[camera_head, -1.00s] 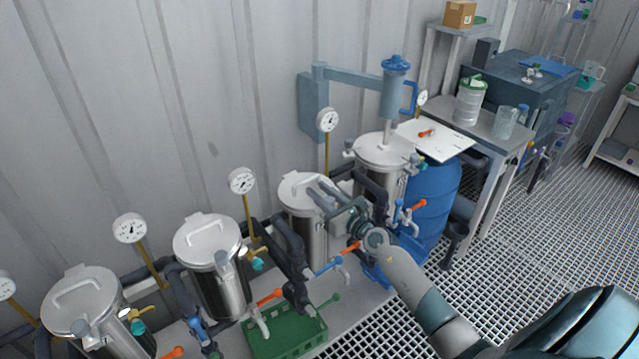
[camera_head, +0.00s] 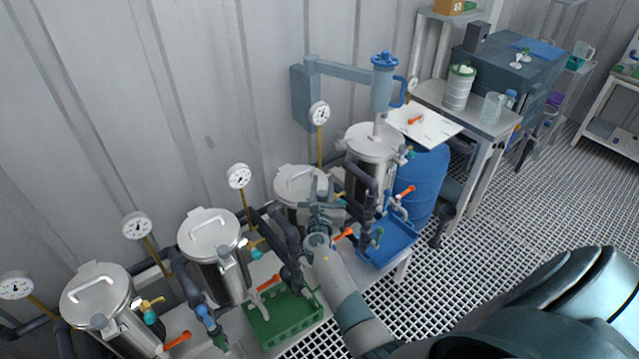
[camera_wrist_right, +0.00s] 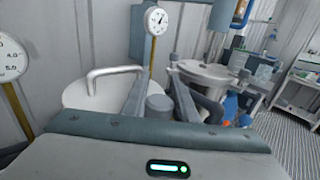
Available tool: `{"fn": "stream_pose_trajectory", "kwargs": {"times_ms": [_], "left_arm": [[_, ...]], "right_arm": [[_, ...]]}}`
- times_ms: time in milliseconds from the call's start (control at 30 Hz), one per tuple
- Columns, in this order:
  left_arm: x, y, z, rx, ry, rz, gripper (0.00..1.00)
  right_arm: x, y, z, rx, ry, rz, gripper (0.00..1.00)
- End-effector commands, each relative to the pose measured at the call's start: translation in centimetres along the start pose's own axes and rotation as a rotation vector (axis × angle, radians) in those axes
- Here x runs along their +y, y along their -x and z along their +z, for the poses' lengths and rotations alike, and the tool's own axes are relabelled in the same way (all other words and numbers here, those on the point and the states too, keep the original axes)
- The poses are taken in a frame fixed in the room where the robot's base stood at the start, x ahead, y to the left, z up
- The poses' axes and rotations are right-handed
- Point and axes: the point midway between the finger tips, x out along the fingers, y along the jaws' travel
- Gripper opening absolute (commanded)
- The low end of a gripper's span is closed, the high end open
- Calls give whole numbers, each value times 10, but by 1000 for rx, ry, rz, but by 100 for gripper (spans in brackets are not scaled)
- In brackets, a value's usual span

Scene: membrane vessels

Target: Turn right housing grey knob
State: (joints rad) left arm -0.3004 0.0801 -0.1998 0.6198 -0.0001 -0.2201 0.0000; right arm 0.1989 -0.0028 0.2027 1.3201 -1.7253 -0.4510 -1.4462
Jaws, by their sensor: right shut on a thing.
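The third steel vessel from the left (camera_head: 291,176) has a handled lid, with my right gripper (camera_head: 320,186) at its front right side. In the right wrist view, the two fingers stand on either side of a round grey knob (camera_wrist_right: 158,103), beside the vessel's white-looking lid (camera_wrist_right: 95,92). My right gripper is shut on this knob. In the head view the gripper and arm hide the knob and much of the pipework below. My left gripper is in neither view.
Other lidded vessels stand left (camera_head: 208,232) and right (camera_head: 372,141). Gauges on yellow stems, dark pipes and orange-handled valves crowd the row. A green crate (camera_head: 287,325) and blue tray (camera_head: 388,252) lie in front. The grating floor (camera_head: 500,215) at right is open.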

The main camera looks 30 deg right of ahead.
Motion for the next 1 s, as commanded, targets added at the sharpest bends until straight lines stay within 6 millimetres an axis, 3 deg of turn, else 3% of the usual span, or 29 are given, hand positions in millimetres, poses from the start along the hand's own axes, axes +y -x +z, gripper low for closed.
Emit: {"fn": "stream_pose_trajectory", "kwargs": {"times_ms": [600,1000], "left_arm": [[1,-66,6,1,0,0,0],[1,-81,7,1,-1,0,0]], "right_arm": [[-18,5,-5,0,-3,-537,4],[-24,8,-1,-2,0,-665,4]]}}
